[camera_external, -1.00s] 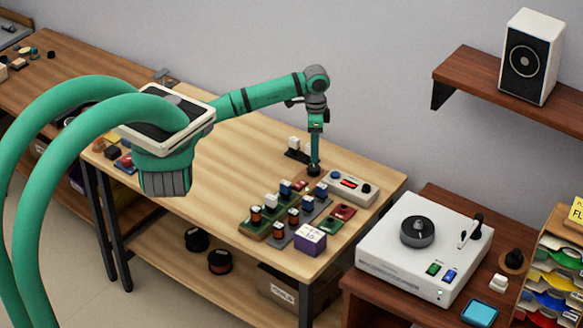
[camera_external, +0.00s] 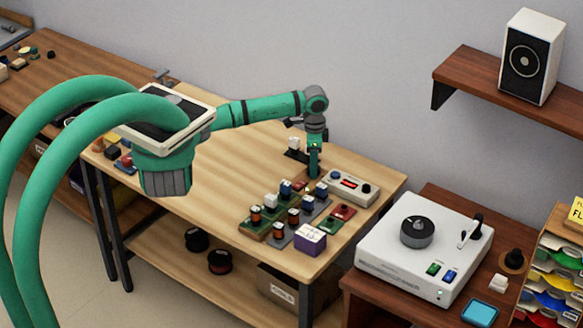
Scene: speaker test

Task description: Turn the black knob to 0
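A small black knob (camera_external: 366,188) sits at the right end of a white box (camera_external: 338,195) with a red display and a blue button, near the table's back right. A larger dark dial (camera_external: 417,232) sits on top of a white machine (camera_external: 395,262) on the right-hand bench. My gripper (camera_external: 312,177) points down, low over the table, just left of the white box and behind the circuit boards. It is apart from both the knob and the dial. Its fingers are too small and partly hidden, so I cannot tell whether they are open.
Circuit boards (camera_external: 280,232) with several upright parts and a purple box (camera_external: 311,238) stand in front of my gripper. A small black and white item (camera_external: 295,148) is behind it. The table's left middle is clear. A shelf with a speaker (camera_external: 531,56) is on the wall.

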